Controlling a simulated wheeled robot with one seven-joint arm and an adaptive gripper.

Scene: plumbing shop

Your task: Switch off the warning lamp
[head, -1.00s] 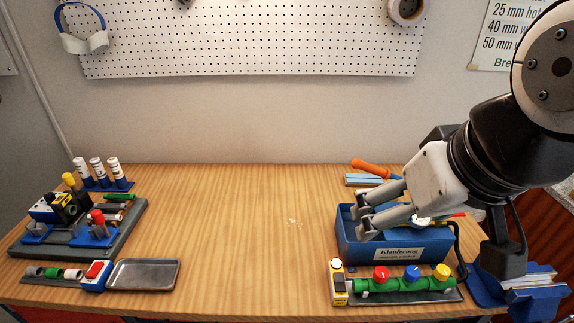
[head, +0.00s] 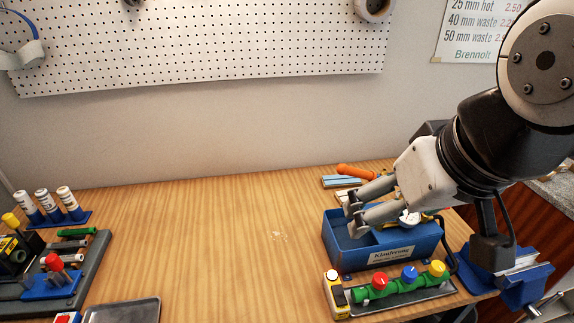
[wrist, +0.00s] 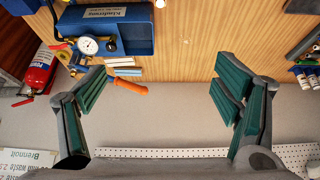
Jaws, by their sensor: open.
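The likely warning lamp is a small upright yellow unit (head: 336,298) with a pale, bright top and a dark part on its face. It stands at the front of the table, at the left end of the green valve manifold. A bright spot at the top edge of the wrist view may be its top. Whether the lamp is lit is hard to tell. My gripper (head: 353,212) is open and empty, above the blue box and behind the lamp. In the wrist view my gripper (wrist: 160,78) has its fingers wide apart with nothing between them.
The blue box (head: 350,256) stands behind the green manifold (head: 395,287) with red, blue and yellow knobs. A blue vise (head: 510,275) is at the right edge. An orange-handled tool (head: 356,172) lies behind the box. A metal tray (head: 122,311) is front left. The table's middle is clear.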

